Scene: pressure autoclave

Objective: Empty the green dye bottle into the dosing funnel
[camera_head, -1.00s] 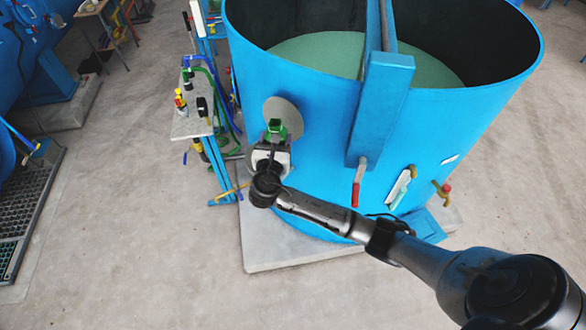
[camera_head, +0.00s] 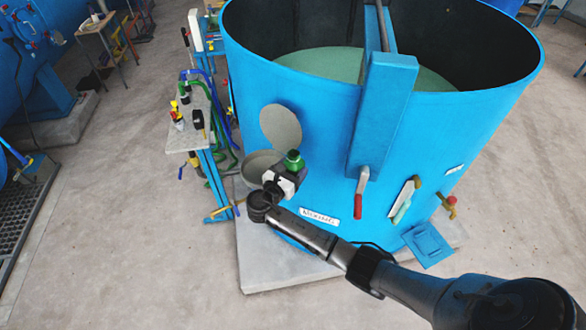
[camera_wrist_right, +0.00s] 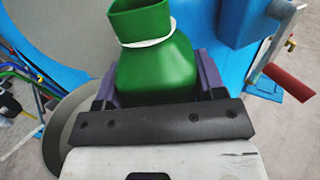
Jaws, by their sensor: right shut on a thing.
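My right gripper (camera_head: 283,182) is shut on the green dye bottle (camera_head: 293,160), in front of the blue tank. In the right wrist view the bottle (camera_wrist_right: 150,58) fills the space between the fingers, with a white band around its neck and an open square mouth. The bottle looks roughly upright. A round grey bowl (camera_head: 257,165), which looks like the dosing funnel, sits on the tank's side just left of the bottle and partly behind the gripper. Its rim also shows in the right wrist view (camera_wrist_right: 58,138). A round grey lid (camera_head: 281,127) stands raised above it. My left gripper is out of view.
The large blue tank (camera_head: 300,90) holds greenish liquid. A thick blue post (camera_head: 383,110) with a red-handled lever (camera_head: 359,195) stands right of the gripper. A narrow bench (camera_head: 188,130) with hoses and valves stands to the left. Open floor lies in front.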

